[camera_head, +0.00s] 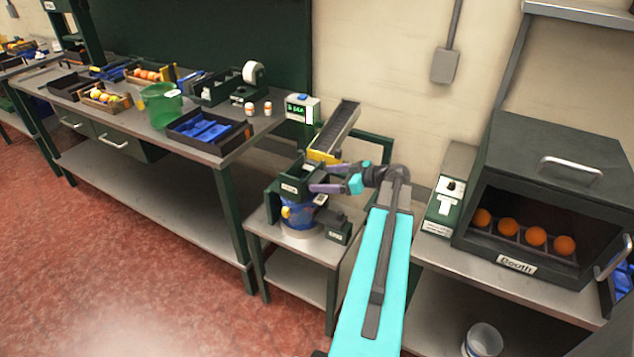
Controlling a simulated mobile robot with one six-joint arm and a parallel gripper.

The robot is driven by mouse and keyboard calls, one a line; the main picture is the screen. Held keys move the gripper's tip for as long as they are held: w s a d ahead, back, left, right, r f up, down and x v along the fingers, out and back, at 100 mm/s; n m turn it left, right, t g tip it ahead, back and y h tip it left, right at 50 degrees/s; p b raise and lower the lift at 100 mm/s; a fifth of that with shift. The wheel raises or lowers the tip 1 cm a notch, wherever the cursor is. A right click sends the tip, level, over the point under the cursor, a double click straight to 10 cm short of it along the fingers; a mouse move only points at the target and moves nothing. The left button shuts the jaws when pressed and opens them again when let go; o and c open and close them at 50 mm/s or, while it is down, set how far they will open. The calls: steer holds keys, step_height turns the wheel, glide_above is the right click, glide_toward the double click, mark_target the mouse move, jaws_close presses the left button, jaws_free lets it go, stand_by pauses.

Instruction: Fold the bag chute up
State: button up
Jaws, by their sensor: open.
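My gripper (312,178) reaches left over the small stand, its two purple fingers spread apart with nothing visibly held between them. Its fingertips are close to the right side of a dark green, labelled hopper-like box (289,187). A blue bag (299,216) hangs or sits below this box, partly hidden. A sloping dark channel (337,130) with a yellow lower edge (322,156) comes down behind the fingers. I cannot tell for certain which of these parts is the bag chute, or whether the fingers touch anything.
The small stand (331,252) holds the bagging parts. A display box (302,108) stands behind. The long bench (190,150) at left carries trays and a green bucket (161,105). At right, a booth (550,150) holds several oranges. The red floor at lower left is clear.

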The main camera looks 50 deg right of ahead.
steer(key=shift+w+a+f, duration=0.15)
steer(key=shift+w, duration=0.2)
